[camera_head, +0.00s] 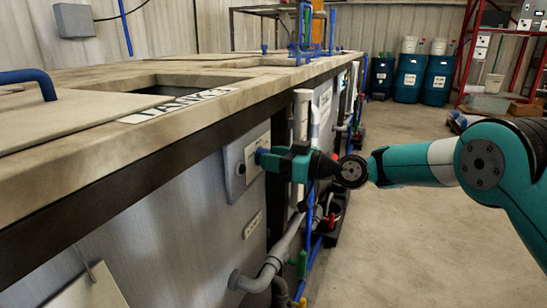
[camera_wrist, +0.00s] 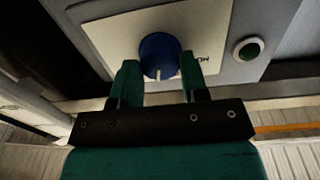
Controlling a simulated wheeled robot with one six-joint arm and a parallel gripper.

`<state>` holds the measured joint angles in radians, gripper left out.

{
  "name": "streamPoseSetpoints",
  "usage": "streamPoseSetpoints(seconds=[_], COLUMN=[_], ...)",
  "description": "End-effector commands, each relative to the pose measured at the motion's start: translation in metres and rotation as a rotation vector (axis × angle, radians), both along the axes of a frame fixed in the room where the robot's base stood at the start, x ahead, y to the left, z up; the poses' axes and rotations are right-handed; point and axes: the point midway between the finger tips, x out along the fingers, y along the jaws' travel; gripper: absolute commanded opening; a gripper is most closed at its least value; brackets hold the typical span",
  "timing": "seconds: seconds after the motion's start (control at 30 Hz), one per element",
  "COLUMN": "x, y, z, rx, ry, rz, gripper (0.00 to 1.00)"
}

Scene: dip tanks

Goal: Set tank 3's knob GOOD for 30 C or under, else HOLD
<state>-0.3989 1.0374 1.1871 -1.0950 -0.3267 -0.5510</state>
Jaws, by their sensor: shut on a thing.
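The blue knob (camera_wrist: 160,52) sits on a pale plate (camera_wrist: 105,36) in the wrist view. A white mark on the knob points toward the bottom of that picture. Part of a word, apparently HOLD, shows on the plate to the right; the rest of the lettering is hidden or out of view. My gripper (camera_wrist: 160,72) is shut on the knob, one finger on each side. In the head view my gripper (camera_head: 275,160) reaches the panel (camera_head: 238,168) on the tank's side, with a bit of the blue knob (camera_head: 259,156) showing. No temperature reading is legible.
A green button (camera_wrist: 249,49) is beside the plate. The tank top (camera_head: 70,127) carries a partly legible TANK label (camera_head: 180,105). Grey pipes (camera_head: 268,268) run below the panel. Blue drums (camera_head: 410,76) stand at the back; the floor (camera_head: 400,235) at right is clear.

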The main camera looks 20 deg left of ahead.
Motion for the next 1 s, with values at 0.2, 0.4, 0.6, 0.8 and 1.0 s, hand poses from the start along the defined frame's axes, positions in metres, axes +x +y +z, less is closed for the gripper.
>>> streamPoseSetpoints(seconds=[0.2,0.4,0.6,0.8,1.0], x=[0.0008,0.0013,0.0018,0.002,0.0022], y=[-0.0005,-0.0005,-0.0006,-0.0006,-0.0007], z=[0.0021,0.0022,0.0024,0.0013,0.0006], rx=[0.029,0.055,0.078,0.093,0.104], ry=[0.205,0.389,0.549,0.669,0.74], rz=[-0.001,0.0,-0.001,-0.001,-0.001], gripper=[0.17,0.17,0.17,0.17,0.17])
